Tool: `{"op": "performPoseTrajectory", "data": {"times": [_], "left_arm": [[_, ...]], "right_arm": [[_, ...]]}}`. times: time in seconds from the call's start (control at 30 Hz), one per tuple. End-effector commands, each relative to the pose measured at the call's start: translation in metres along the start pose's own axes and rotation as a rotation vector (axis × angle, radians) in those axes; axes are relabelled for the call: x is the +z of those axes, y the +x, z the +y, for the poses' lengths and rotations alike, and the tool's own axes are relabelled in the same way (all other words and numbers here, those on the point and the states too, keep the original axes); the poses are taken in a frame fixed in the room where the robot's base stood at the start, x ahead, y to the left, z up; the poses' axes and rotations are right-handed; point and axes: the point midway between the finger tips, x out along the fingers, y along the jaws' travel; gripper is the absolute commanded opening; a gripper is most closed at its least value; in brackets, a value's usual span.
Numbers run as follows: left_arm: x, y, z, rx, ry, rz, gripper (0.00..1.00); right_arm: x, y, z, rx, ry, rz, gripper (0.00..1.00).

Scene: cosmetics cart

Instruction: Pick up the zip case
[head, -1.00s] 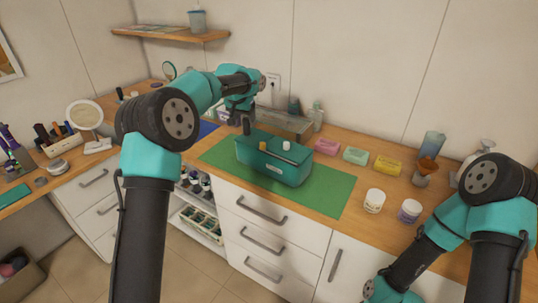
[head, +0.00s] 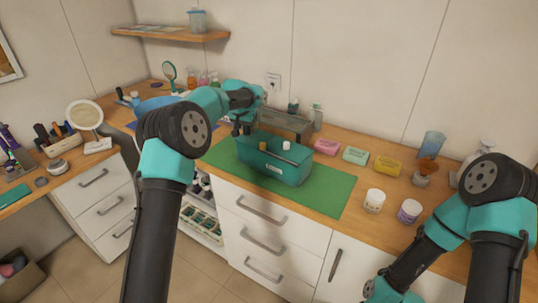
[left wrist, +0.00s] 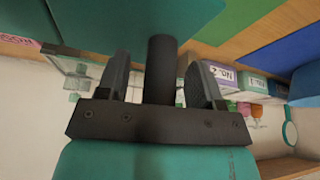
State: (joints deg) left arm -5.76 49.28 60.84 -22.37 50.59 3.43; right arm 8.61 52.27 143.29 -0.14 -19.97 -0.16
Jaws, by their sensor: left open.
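No zipper shows, so I cannot tell for certain which thing is the zip case. A flat dark teal thing (head: 14,196) lies on the left desk. My left gripper (head: 241,130) points down at the teal case's left rear corner; contact cannot be told. In the left wrist view its jaws (left wrist: 160,75) are apart, a dark cylinder between them, and a teal surface (left wrist: 125,18) fills the top. My right gripper's fingertips are out of view.
A blue container (head: 152,106) is behind my left arm. The mat's right part (head: 330,192) is clear.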

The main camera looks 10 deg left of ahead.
Motion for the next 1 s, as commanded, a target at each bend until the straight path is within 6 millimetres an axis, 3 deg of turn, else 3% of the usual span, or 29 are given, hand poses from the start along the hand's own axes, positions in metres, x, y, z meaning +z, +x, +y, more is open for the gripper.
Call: {"op": "performPoseTrajectory", "data": {"times": [0.5,1.0], "left_arm": [[-0.0001,0.0014,-0.0005,-0.001,-0.001,0.001,0.60],[-0.0001,0.0014,-0.0004,-0.001,-0.001,0.001,0.12]], "right_arm": [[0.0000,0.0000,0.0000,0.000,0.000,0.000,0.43],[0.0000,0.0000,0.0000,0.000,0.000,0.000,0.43]]}}
